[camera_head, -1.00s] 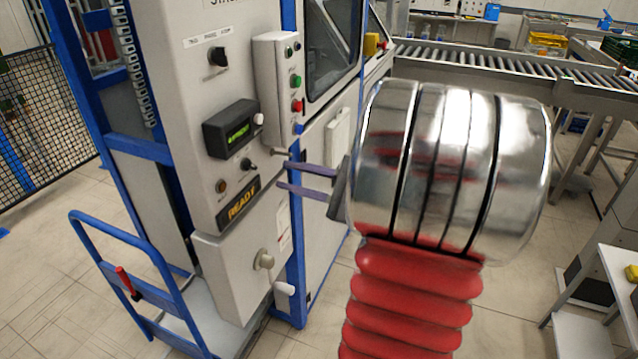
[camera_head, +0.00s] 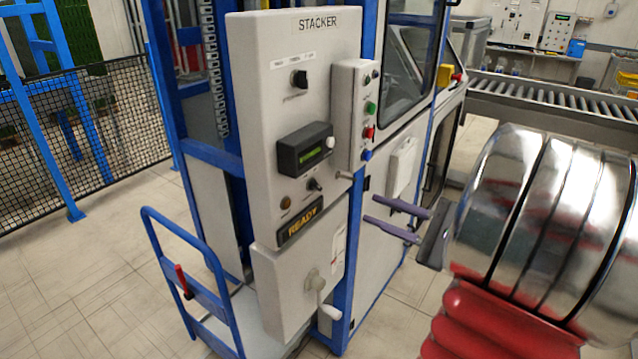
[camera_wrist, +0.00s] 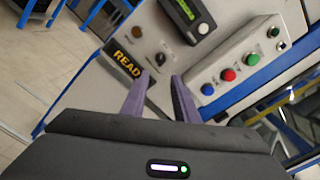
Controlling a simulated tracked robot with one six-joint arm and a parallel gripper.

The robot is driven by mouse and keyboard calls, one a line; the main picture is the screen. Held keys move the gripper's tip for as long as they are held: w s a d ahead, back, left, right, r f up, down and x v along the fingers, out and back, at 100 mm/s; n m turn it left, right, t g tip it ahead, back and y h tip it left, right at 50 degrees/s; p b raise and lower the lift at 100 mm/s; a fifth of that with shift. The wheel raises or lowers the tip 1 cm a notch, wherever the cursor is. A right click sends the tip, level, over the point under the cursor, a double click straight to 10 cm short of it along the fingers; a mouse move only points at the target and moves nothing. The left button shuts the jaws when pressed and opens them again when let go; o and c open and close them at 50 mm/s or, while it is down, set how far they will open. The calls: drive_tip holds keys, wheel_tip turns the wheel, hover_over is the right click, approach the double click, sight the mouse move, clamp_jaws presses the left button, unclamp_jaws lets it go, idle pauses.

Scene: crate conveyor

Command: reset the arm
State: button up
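My gripper (camera_head: 384,219) is in front of the stacker's panel in the head view, to the right of the READY sign. Its two purple fingers are apart with nothing between them. My silver and red arm fills the lower right. In the wrist view the open fingers (camera_wrist: 162,87) point toward the panel, with the READY sign (camera_wrist: 126,60) left of them. The grey stacker panel (camera_head: 255,130) carries a black display, knobs and a button box (camera_head: 355,90) with green, red and blue buttons. In the head view the fingertips look apart from the panel, though the exact gap is hard to tell.
A blue trolley (camera_head: 182,258) with a red grip stands at the panel's lower left. A lever handle (camera_head: 324,298) sticks out below the READY sign. A roller conveyor (camera_head: 560,106) runs behind at the right. Tiled floor (camera_head: 70,290) is clear at the left, before a mesh fence (camera_head: 105,110).

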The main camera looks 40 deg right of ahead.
drive_tip(key=a+f+n+g+y, duration=0.15)
drive_tip(key=a+n+g, duration=0.25)
drive_tip(key=a, duration=0.4)
drive_tip(key=a+f+n+g, duration=0.3)
drive_tip(key=a+g, duration=0.1)
drive_tip(key=a, duration=0.4)
drive_tip(key=a+f+n+g, duration=0.2)
drive_tip(key=a+n+g, duration=0.2)
drive_tip(key=a, duration=0.4)
drive_tip(key=s+a+r+n+h, duration=0.1)
drive_tip(key=s+a+n+h, duration=0.4)
drive_tip(key=n, duration=0.8)
drive_tip(key=h, duration=0.2)
drive_tip(key=shift+a+r+t+h, duration=0.15)
drive_tip(key=shift+r+t+h, duration=0.05)
drive_tip(key=shift+t+h, duration=0.15)
